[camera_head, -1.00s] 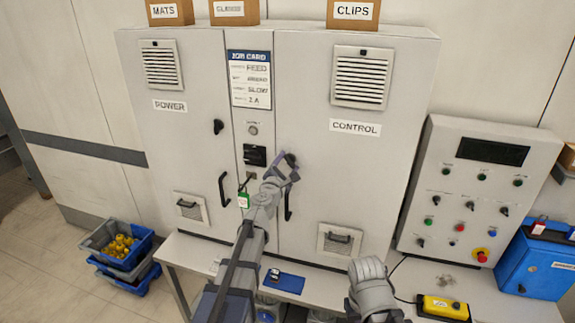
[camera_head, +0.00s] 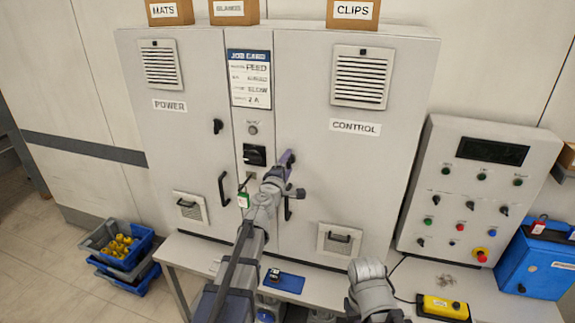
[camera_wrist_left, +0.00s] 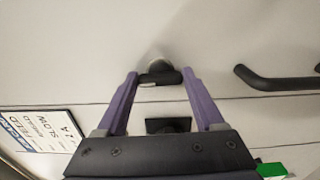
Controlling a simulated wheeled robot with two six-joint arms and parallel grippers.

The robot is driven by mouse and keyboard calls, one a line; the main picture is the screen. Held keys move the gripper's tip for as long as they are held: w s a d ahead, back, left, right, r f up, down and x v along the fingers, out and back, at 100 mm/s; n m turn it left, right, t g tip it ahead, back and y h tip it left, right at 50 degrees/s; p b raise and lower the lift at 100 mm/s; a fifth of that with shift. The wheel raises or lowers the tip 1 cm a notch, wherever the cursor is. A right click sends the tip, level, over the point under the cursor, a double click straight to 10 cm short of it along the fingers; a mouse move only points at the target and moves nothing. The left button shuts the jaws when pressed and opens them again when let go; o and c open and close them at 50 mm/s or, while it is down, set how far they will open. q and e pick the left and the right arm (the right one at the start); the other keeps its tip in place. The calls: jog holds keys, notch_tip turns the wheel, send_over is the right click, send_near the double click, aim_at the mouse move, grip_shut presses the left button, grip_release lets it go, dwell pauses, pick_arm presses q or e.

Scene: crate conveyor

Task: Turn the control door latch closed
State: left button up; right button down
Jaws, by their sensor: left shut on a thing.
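The control door (camera_head: 380,190) is the wide grey panel labelled CONTROL and looks flush with its frame. The bar runs roughly along the door seam there. The control door's black handle (camera_head: 288,208) is just below my gripper, partly hidden by my arm. My right gripper is not in view; only part of my right arm shows.
The power door (camera_head: 180,150) has its own latch (camera_head: 218,126) and handle (camera_head: 223,188). A job card (camera_head: 249,78) and a black switch (camera_head: 255,155) are between the doors. The control console (camera_head: 480,190) stands right. A yellow pendant (camera_head: 443,307) lies on the bench.

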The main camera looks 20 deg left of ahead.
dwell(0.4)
pick_arm(q)
jog(key=o, duration=1.4)
jog(key=s, duration=0.7)
jog(key=shift+s+a, duration=0.1)
jog(key=shift+s, duration=0.3)
jog(key=shift+m, duration=0.3)
